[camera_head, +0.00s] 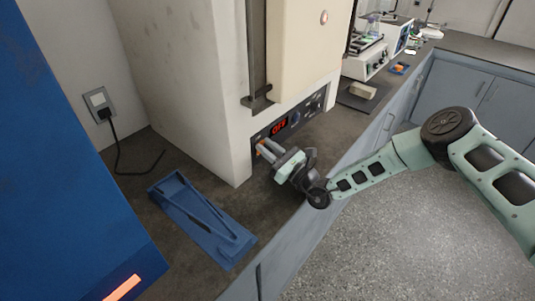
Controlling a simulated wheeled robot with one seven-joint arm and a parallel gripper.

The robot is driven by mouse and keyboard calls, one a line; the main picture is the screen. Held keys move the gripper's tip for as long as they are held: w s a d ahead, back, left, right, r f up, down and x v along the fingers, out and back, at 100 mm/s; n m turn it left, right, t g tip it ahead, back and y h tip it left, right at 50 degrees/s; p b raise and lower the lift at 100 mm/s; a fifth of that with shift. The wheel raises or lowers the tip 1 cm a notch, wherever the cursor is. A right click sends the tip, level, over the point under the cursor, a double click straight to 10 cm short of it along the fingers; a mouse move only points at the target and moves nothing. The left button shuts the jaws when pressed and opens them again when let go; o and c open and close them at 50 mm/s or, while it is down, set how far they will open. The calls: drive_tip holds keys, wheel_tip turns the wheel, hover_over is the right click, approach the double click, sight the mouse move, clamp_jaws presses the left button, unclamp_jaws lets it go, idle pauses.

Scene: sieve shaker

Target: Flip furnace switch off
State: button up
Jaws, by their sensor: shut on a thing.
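The furnace (210,90) is a large pale cabinet standing on the dark bench. Its black control panel (312,106) runs along the lower front, with a red lit display (279,127) that appears to read OFF. My gripper (264,147) is at the left end of this panel, with its fingertips against the front. A small orange-lit switch (260,151) shows at the fingertips. My gripper is shut on it, and the fingers partly hide it. The switch's exact position cannot be made out.
A blue machine (60,150) fills the left side. A wall outlet (98,103) with a black cord is behind. Lab instruments (365,62) stand further along the bench. The floor (400,240) at right is clear.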

idle(0.3)
drive_tip(key=o, duration=1)
drive_tip(key=shift+d, duration=0.1)
drive_tip(key=shift+s+d+f, duration=0.2)
drive_tip(key=shift+d, duration=0.05)
drive_tip(key=b+v, duration=0.1)
drive_tip(key=v, duration=0.4)
drive_tip(key=s+d, duration=0.2)
drive_tip(key=d, duration=0.1)
drive_tip(key=s+d+b, duration=0.1)
drive_tip(key=s+d, duration=0.1)
drive_tip(key=d, duration=0.1)
drive_tip(key=s+d, duration=0.2)
drive_tip(key=s, duration=0.1)
drive_tip(key=shift+d+r+b, duration=0.15)
drive_tip(key=shift+d+b, duration=0.25)
